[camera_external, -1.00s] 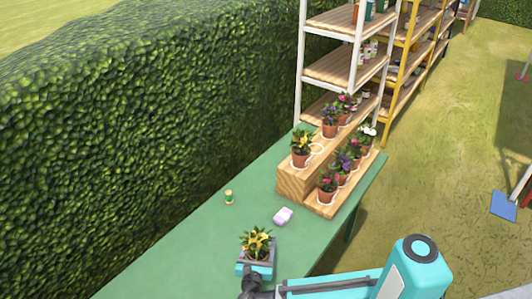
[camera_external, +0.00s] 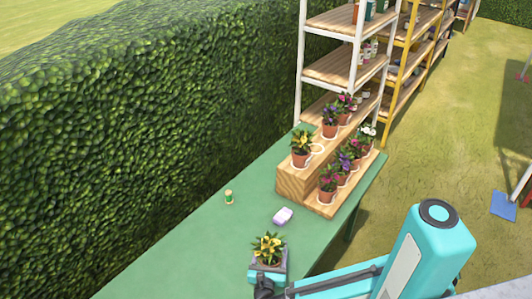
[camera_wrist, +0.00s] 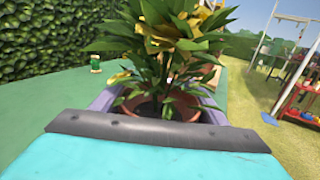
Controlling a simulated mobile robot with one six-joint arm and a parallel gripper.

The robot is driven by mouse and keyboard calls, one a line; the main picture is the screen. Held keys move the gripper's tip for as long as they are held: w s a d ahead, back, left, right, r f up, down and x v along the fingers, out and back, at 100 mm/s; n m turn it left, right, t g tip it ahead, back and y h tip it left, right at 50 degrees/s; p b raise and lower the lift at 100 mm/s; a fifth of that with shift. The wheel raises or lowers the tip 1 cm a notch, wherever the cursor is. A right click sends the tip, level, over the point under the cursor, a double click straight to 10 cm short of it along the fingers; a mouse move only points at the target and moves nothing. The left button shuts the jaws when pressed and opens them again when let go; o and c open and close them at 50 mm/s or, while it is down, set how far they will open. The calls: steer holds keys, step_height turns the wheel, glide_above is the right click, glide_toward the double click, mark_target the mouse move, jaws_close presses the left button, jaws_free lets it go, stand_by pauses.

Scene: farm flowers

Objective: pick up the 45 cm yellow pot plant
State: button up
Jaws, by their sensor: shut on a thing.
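The yellow pot plant (camera_external: 268,248) has yellow flowers, green leaves and a terracotta pot. It is between the jaws of my gripper (camera_external: 267,267) above the near part of the green table. In the wrist view the plant (camera_wrist: 165,45) stands upright and its terracotta pot (camera_wrist: 160,108) sits between the grey finger pads of my gripper (camera_wrist: 160,115). The near jaw hides the lower part of the pot. Another yellow-flowered plant (camera_external: 301,148) stands on the upper step of the wooden stand.
A stepped wooden stand (camera_external: 292,184) bears several potted plants at the far end. A hedge (camera_external: 130,140) borders the left; shelves (camera_external: 340,70) stand behind.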

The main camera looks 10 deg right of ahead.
steer(key=shift+s+d+r+p, duration=0.4)
steer(key=shift+s+d+p, duration=0.4)
steer(key=shift+p, duration=0.8)
steer(key=shift+s+d+p, duration=0.7)
steer(key=shift+d+p, duration=0.1)
steer(key=shift+p, duration=0.3)
steer(key=shift+f, duration=0.1)
